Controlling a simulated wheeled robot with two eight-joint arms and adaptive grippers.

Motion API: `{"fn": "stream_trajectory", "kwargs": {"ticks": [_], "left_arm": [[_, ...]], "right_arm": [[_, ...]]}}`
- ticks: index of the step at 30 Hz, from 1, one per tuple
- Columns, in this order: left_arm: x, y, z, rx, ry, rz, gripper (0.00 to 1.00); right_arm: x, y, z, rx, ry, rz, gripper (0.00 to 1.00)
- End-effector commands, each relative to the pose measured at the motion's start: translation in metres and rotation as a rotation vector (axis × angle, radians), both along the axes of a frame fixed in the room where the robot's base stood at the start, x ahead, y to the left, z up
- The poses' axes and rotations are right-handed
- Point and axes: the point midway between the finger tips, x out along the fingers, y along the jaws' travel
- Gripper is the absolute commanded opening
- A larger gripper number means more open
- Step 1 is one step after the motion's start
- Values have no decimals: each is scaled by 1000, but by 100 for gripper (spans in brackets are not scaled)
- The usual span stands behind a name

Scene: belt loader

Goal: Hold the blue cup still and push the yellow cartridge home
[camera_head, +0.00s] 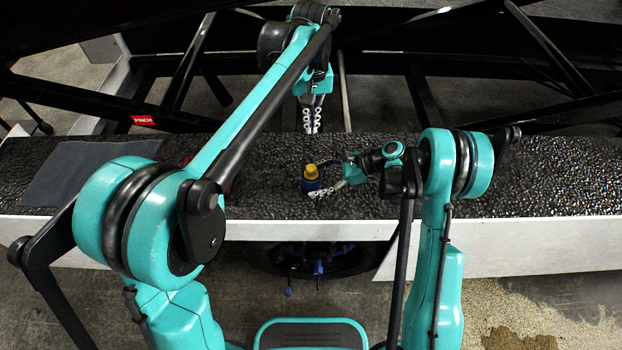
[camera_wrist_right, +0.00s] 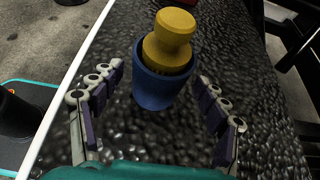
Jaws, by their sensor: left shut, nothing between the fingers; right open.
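The blue cup (camera_head: 311,186) stands upright on the dark textured belt, with the yellow cartridge (camera_head: 311,171) in its mouth. In the right wrist view the yellow cartridge (camera_wrist_right: 170,42) sticks up well above the rim of the blue cup (camera_wrist_right: 160,88) and looks slightly tilted. My right gripper (camera_head: 322,189) is open beside the cup; in the right wrist view its two fingers (camera_wrist_right: 158,95) stand apart to either side of the cup, with gaps visible. My left gripper (camera_head: 312,128) is shut and empty, pointing down at the belt's far side, beyond the cup and apart from it.
The belt (camera_head: 540,185) runs across the view with a pale front edge (camera_head: 500,258). A dark flat mat (camera_head: 85,172) lies on its left part. A red object, partly hidden, lies behind my left arm. Black frame bars stand behind the belt. The belt right of my right arm is clear.

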Motion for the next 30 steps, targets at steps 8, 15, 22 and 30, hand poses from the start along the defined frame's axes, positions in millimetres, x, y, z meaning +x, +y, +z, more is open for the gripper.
{"fn": "stream_trajectory", "kwargs": {"ticks": [8, 15, 22, 30], "left_arm": [[0, 0, 0, 0, 0, 0, 0], [0, 0, 0, 0, 0, 0, 0], [0, 0, 0, 0, 0, 0, 0], [-7, 10, 4, -6, -21, -2, 0]], "right_arm": [[0, -49, 26, 0, 1, -4, 75], [0, -87, 47, 0, 1, -3, 75], [0, -100, 55, 0, 0, 0, 75], [-3, -96, 66, -41, -49, 11, 75]]}}
